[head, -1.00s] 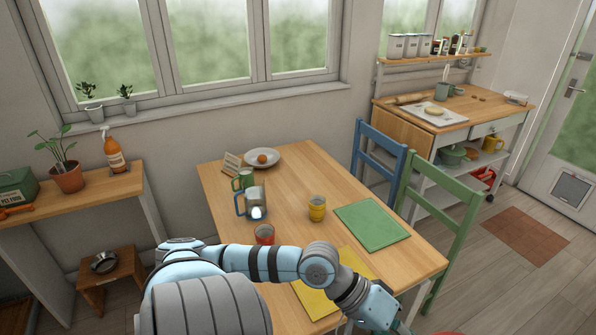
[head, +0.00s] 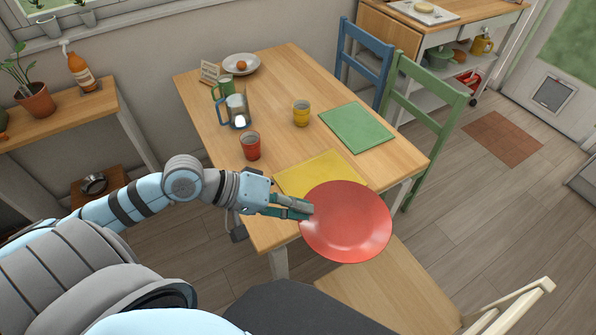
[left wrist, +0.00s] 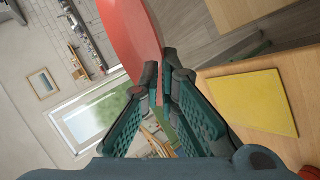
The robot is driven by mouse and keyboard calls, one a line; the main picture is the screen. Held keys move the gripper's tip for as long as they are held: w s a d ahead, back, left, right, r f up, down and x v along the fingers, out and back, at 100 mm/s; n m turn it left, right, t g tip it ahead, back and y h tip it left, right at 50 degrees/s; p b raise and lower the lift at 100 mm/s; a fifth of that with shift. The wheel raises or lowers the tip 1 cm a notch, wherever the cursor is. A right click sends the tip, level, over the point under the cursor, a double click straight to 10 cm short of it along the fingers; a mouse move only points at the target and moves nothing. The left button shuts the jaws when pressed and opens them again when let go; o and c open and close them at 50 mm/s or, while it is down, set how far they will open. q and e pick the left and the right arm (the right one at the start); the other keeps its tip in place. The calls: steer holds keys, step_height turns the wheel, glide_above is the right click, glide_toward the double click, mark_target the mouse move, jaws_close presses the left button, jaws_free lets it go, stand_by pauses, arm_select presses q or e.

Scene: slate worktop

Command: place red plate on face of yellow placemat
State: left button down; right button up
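The red plate (head: 348,222) is held level by its left rim in my left gripper (head: 305,209). It hangs over the table's near edge and partly covers the yellow placemat in the head view. The yellow placemat (head: 318,170) lies flat on the table's near part. In the left wrist view my left gripper (left wrist: 165,75) is shut on the rim of the red plate (left wrist: 135,35), and the yellow placemat (left wrist: 252,102) lies to the right, clear of the plate. My right gripper is in neither view.
A wooden chair (head: 385,285) stands below the plate.

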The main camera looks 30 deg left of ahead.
arm_select(q)
steer(key=w+a+f+n+t+y+b, duration=0.4)
steer(key=w+a+b, duration=0.3)
steer(key=w, duration=0.4)
steer(key=n+y+b, duration=0.3)
steer(key=n+b, duration=0.2)
steer(key=b, duration=0.1)
glide_above(297, 192)
step_height(297, 192, down, 2)
steer(key=shift+t, duration=0.3)
step_height(297, 192, down, 20)
steer(key=b, duration=0.7)
steer(key=shift+w+r, duration=0.1)
steer(key=shift+r, duration=0.05)
steer(key=c, duration=2.1)
jaws_free()
